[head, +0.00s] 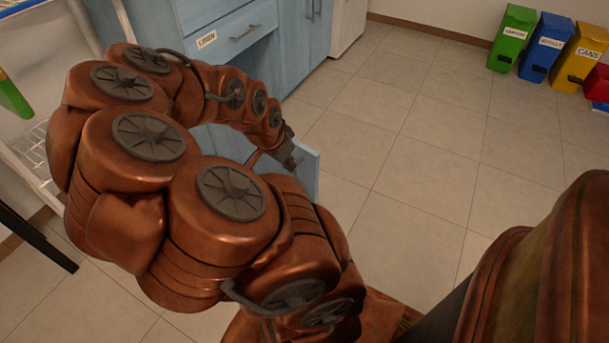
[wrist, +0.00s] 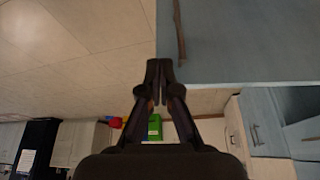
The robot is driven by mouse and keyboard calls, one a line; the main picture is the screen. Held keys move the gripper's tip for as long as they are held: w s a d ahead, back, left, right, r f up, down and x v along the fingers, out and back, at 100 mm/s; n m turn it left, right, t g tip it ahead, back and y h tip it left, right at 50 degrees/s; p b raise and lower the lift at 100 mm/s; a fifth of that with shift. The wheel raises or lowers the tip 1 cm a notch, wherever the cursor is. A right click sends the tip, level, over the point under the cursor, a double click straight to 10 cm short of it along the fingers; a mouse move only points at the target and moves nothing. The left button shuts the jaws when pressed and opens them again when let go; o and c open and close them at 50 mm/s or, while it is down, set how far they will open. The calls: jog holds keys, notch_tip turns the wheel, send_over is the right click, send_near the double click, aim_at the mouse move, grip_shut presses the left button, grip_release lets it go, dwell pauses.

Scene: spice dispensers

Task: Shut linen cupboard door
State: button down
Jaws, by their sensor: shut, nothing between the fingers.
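The linen cupboard (head: 270,62) is light blue, with a white label (head: 206,39) on the drawer front above. Its door (head: 308,175) stands open, mostly hidden by my arm in the head view. In the wrist view the door panel (wrist: 250,45) fills the upper right, with a dark bar handle (wrist: 180,32) near its left edge. My gripper (wrist: 158,68) is shut and empty, its fingertips at the lower left corner of the panel in the picture. I cannot tell whether they touch it.
Several coloured bins, including a green one (head: 512,40) and a blue one (head: 547,48), stand at the back right. A white wire rack (head: 32,150) is at the left. The tiled floor (head: 420,140) right of my arm is clear.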

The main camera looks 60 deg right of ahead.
aim_at(308, 170)
jog(key=shift+s+d+f+b, duration=0.2)
jog(key=shift+d+f+b, duration=0.65)
jog(key=shift+d+f, duration=0.55)
jog(key=shift+s+d+f+b, duration=0.25)
jog(key=shift+d+f+b, duration=0.55)
jog(key=shift+d+f, duration=0.6)
jog(key=shift+s+d+f+b, duration=0.2)
jog(key=shift+d+f+b, duration=0.75)
jog(key=shift+f, duration=0.85)
jog(key=shift+d, duration=0.1)
